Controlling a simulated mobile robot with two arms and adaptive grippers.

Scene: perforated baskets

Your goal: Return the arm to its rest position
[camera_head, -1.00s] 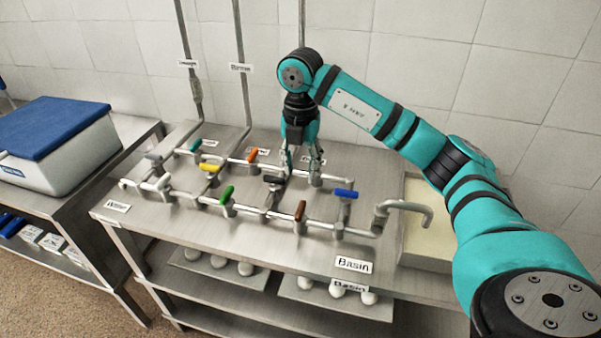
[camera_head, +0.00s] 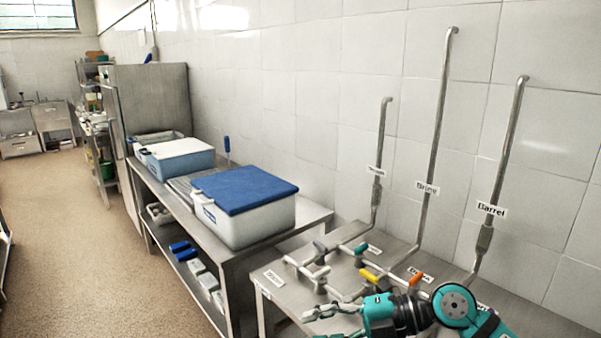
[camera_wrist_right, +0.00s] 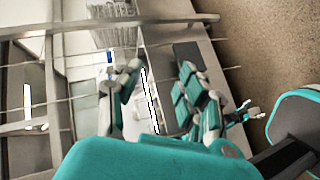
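My right gripper (camera_head: 322,322) is at the bottom of the head view, with its teal arm (camera_head: 490,328) coming in from the lower right. It points left, in front of the valve pipes on the steel bench (camera_head: 285,300). In the right wrist view its two fingers (camera_wrist_right: 163,88) stand apart with nothing held between them. My left gripper does not show in the head view. A small teal and pale part at the right of the wrist view may be it, but I cannot tell its state.
Yellow valve handle (camera_head: 369,276) and orange valve handle (camera_head: 416,279) are close behind the gripper. Upright pipes (camera_head: 437,130) rise along the wall. A blue-lidded white box (camera_head: 250,222) stands on the left bench (camera_head: 316,217). The floor (camera_head: 70,240) is open at left.

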